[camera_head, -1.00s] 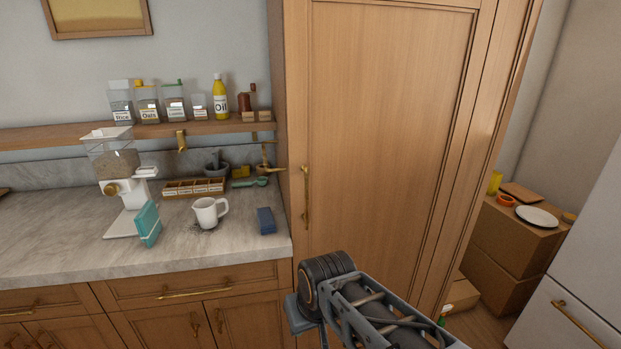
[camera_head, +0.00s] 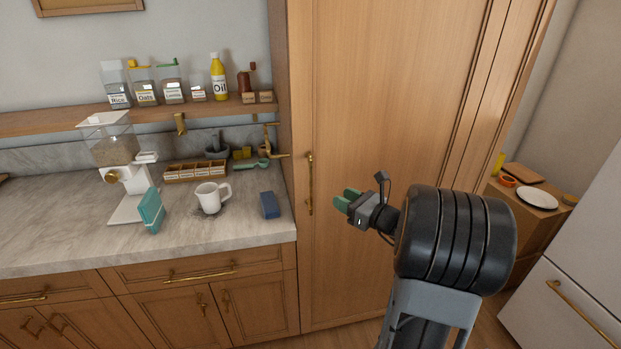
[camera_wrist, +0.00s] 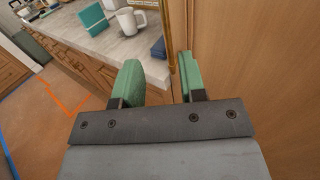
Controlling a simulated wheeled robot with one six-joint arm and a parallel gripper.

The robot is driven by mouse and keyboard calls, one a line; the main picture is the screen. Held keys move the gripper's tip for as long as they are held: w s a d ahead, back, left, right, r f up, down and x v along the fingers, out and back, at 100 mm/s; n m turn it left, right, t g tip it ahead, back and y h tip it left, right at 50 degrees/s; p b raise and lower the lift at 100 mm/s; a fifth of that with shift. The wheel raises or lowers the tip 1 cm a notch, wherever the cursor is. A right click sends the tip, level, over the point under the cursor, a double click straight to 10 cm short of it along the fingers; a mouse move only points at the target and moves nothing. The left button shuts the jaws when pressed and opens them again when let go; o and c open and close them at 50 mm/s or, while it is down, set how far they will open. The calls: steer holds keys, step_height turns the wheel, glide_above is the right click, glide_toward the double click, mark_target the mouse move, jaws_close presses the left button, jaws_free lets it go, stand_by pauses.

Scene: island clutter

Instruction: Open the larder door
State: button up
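The larder door (camera_head: 385,90) is a tall wooden panel to the right of the counter, and it is shut. Its slim vertical brass handle (camera_head: 310,184) is on the door's left side. My gripper (camera_head: 345,201) is a little right of the handle, in front of the door, with green fingertips pointing left toward it. In the wrist view the two green fingers (camera_wrist: 160,80) are apart with nothing between them. A strip of the brass handle (camera_wrist: 168,30) shows beyond the gap between the fingers.
The marble counter (camera_head: 60,225) left of the door holds a white mug (camera_head: 210,196), a blue block (camera_head: 270,205), a teal box (camera_head: 151,210) and a grain dispenser (camera_head: 125,165). A shelf (camera_head: 60,122) bears jars.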

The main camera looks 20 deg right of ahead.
mark_target(312, 180)
steer(key=p+x, duration=0.1)
steer(key=x, duration=0.3)
steer(key=p+x, duration=0.1)
steer(key=x, duration=0.4)
steer(key=p+x, duration=0.1)
steer(key=x, duration=0.3)
steer(key=shift+w+d+r, duration=0.15)
steer(key=shift+w+d, duration=0.05)
steer(key=shift+w, duration=0.1)
steer(key=shift+c, duration=0.3)
jaws_close()
